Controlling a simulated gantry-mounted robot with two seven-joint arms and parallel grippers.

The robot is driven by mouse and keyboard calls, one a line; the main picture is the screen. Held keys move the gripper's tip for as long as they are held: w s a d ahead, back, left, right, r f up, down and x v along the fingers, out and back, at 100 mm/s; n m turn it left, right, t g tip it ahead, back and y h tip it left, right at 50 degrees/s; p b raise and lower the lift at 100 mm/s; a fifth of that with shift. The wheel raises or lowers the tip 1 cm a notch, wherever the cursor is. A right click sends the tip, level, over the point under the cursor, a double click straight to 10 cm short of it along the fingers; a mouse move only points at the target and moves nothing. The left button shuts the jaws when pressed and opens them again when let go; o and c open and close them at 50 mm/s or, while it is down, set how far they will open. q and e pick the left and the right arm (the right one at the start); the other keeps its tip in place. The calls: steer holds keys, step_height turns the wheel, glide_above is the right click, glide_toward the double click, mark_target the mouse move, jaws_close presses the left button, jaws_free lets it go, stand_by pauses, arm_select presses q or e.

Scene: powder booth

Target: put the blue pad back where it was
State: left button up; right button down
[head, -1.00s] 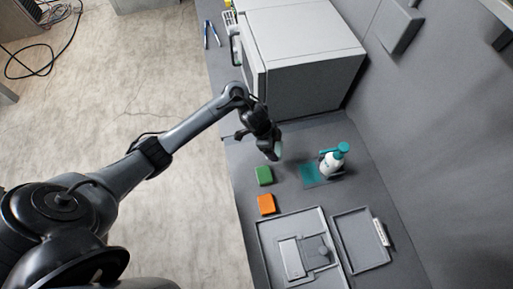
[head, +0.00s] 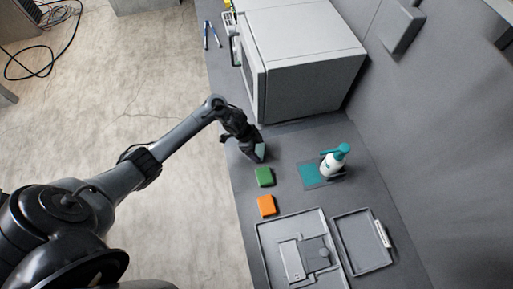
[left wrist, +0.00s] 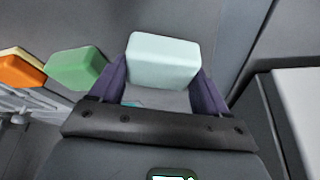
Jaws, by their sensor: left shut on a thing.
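The blue pad (left wrist: 164,60), a pale blue-green block, sits between the two purple fingers of my left gripper (head: 257,151) in the left wrist view. In the head view the pad (head: 260,151) shows as a small pale patch at the gripper's tip, mostly covered by the gripper. My left gripper is shut on it, over the bench's front strip, just beyond the green pad (head: 264,177). I cannot tell whether the pad touches the bench. The orange pad (head: 267,205) lies nearer than the green one. My right gripper is not in view.
A grey box-shaped cabinet (head: 305,50) stands beyond the gripper. A white spray bottle with a teal top (head: 331,164) stands by a teal mat (head: 311,174). Grey trays (head: 264,243) (head: 345,240) lie at the near end. Blue-handled pliers (head: 212,36) lie far left.

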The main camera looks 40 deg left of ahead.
arm_select(q)
steer(key=shift+f, duration=0.15)
steer(key=o, duration=1)
